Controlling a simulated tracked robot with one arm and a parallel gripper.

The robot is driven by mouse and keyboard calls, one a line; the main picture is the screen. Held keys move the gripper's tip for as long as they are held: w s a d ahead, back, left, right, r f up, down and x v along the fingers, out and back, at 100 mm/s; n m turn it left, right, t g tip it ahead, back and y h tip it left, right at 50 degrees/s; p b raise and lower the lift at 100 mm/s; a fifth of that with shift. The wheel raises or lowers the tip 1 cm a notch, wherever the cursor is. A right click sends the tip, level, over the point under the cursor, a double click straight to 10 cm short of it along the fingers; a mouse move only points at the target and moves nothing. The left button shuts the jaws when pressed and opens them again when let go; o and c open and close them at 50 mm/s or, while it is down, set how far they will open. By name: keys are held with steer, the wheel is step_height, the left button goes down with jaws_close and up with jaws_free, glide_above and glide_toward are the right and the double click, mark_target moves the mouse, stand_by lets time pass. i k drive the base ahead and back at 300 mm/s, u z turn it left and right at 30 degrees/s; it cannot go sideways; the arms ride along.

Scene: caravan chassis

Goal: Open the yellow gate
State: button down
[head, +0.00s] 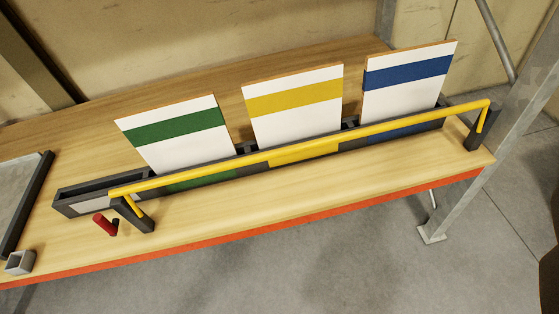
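The yellow gate (305,146) is a long yellow bar across the front of a dark rack (85,199) on a wooden workbench. Its ends bend down into two dark posts, a left post (132,215) and a right post (484,127). Behind the bar stand three white boards in the rack: one with a green stripe (180,148), one with a yellow stripe (292,124), and one with a blue stripe (407,92). A red handle or pin (103,224) is beside the left post. My gripper is not in view.
A small grey square cup (20,262) sits near the bench's front-left edge. A dark-framed panel (24,205) lies at the far left. A metal upright (500,150) stands at the right end. Bare wood lies in front of the rack.

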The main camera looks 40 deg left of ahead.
mark_target(125, 191)
steer(key=k, duration=0.95)
steer(key=u, duration=0.55)
steer(key=i, duration=0.5)
steer(key=u, duration=0.05)
steer(key=k, duration=0.55)
steer(key=z, duration=0.65)
steer(key=i, duration=1.7)
steer(key=u, duration=0.45)
